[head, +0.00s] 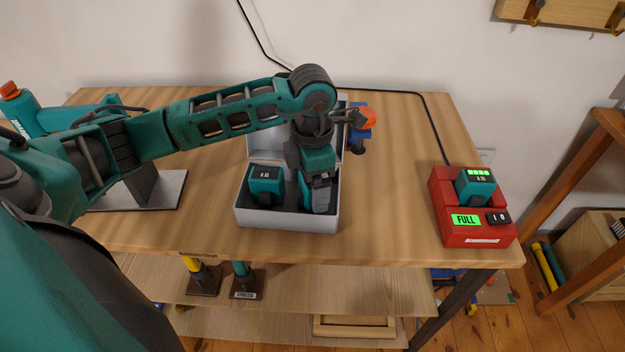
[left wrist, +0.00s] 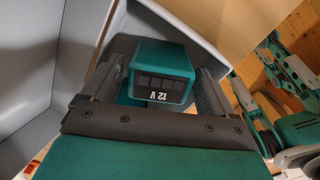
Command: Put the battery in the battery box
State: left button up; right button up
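The battery box (head: 285,217) is a light grey case with a dark lining, its lid open at the back. A teal battery with a dark label (head: 265,181) stands in its left part. My left gripper (head: 319,196) points down into the right part of the box. In the left wrist view, a teal battery marked 12 V (left wrist: 160,76) sits between the fingers of the left gripper (left wrist: 160,88). Narrow gaps show on both sides, so the gripper looks open around it. In the head view this battery is mostly hidden behind the gripper.
A red charger (head: 465,226) with a green FULL sign stands at the table's right, holding a teal battery with green bars (head: 475,184). A blue and orange object (head: 364,122) is behind the box. A teal tool (head: 75,118) stands at left. The table between box and charger is clear.

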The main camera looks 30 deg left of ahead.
pick_arm(q)
jog(key=shift+o, duration=0.5)
jog(key=shift+r, duration=0.1)
jog(key=shift+r, duration=0.25)
notch_tip(320, 180, up, 12)
jog(key=p, duration=0.1)
jog(key=shift+f, duration=0.15)
